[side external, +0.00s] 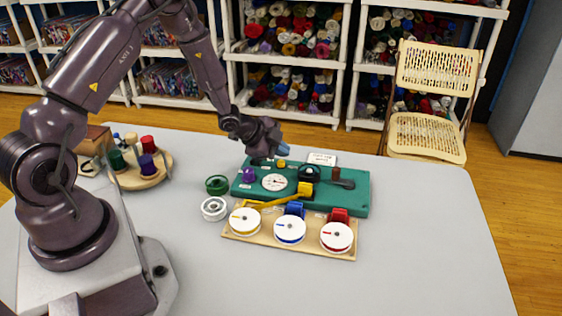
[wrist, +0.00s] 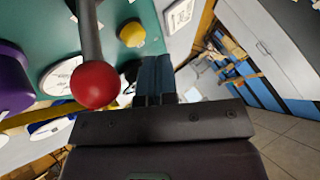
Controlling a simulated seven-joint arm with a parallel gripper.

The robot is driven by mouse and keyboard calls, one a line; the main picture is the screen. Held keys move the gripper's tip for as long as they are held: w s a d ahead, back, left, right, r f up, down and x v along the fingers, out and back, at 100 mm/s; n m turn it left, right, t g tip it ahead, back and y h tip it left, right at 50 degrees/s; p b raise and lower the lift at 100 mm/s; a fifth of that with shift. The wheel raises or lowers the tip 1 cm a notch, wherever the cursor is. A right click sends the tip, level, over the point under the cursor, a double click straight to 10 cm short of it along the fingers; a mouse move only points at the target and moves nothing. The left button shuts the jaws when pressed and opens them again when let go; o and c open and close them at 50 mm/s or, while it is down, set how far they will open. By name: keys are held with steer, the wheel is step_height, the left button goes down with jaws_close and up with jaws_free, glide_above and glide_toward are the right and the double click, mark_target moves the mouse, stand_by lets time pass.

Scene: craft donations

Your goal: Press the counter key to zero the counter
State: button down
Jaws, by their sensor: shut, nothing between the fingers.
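A green panel (side external: 357,205) lies on the table and carries a white dial (side external: 274,182), a purple knob (side external: 249,175) and a small yellow button (side external: 281,164). Which control is the counter key I cannot read from the labels. The yellow button also shows in the wrist view (wrist: 131,34), ahead and left of my fingertips. My gripper (side external: 284,151) is shut and empty, above the back edge of the panel close to the yellow button. Its dark blue fingers (wrist: 154,64) are together, apart from the button in the wrist view.
A red ball (wrist: 95,85) on a grey rod stands close left of my fingers. A wooden board (side external: 262,246) with three white discs lies in front of the panel. A white card (side external: 322,159) is behind it. Spools stand on a round tray (side external: 128,182) at left. The table's right side is clear.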

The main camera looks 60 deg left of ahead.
mark_target(281, 163)
steer(key=shift+f, duration=0.4)
steer(key=shift+f, duration=0.45)
stand_by(1.0)
steer(key=shift+r, duration=0.85)
steer(key=shift+r, duration=0.1)
steer(key=shift+r, duration=2.45)
